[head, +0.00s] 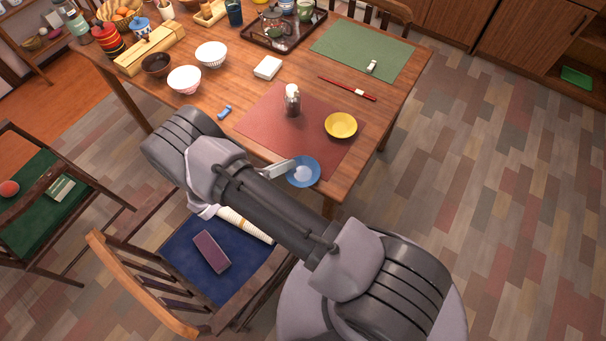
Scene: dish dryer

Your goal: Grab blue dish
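The blue dish (306,173) is a small round dish with a paler centre. It shows at the near edge of the wooden table, by the lower corner of the red placemat. One light grey finger of my gripper (282,167) reaches the dish's left side and seems to meet or overlap its rim. The rest of my gripper is hidden behind my arm, so I cannot tell how far apart the fingers are. I cannot tell whether the dish rests on the table or is held above it.
On the red placemat (262,118) are a yellow dish (341,125) and a shaker (292,102). Red chopsticks (347,89) lie behind. Two white bowls, a white box (268,67) and a green placemat (345,50) are farther back. A chair (180,262) stands below my arm; floor at right is clear.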

